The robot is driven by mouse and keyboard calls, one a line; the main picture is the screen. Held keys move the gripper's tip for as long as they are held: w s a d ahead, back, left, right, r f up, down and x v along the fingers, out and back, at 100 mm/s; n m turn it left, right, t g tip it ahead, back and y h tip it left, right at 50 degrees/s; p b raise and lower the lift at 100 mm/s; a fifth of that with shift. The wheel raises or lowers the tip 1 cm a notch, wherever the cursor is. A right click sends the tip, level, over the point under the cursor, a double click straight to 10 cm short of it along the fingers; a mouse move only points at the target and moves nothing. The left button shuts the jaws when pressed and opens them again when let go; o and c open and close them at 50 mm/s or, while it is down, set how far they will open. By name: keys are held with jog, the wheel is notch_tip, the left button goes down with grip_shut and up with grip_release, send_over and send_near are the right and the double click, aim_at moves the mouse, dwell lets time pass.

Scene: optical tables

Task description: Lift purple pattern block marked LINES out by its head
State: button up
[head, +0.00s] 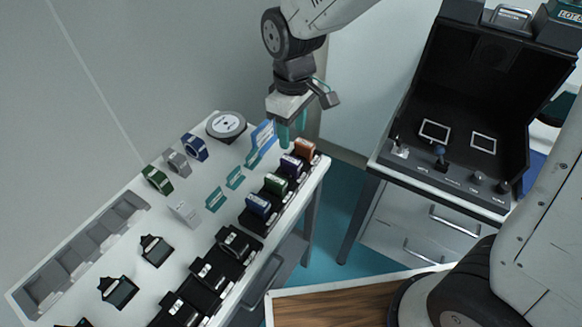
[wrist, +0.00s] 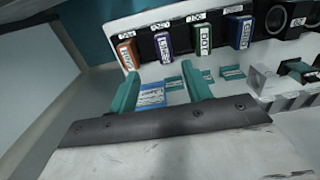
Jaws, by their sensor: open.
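The purple pattern block marked LINES (head: 291,165) sits in a black holder in the row along the right edge of the white table. In the wrist view the purple block (wrist: 163,43) stands between the orange block (wrist: 126,54) and the green block (wrist: 204,40), its white label at the top. My gripper (head: 291,137) is open and empty, with teal fingers pointing down above the table's far end, near the row. In the wrist view my gripper (wrist: 159,76) has its fingers apart, with the purple block beyond their tips, not between them.
A blue block (head: 257,206) is in the same row, with black holders nearer. A blue card (head: 263,141) stands near the fingers, and small teal pieces (head: 235,178) lie beside the row. A black open case (head: 440,180) stands right, across a gap.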

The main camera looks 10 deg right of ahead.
aim_at(291, 160)
jog(key=f, duration=0.7)
jog(key=shift+s+a+f, duration=0.2)
jog(key=shift+s+f, duration=0.1)
grip_shut()
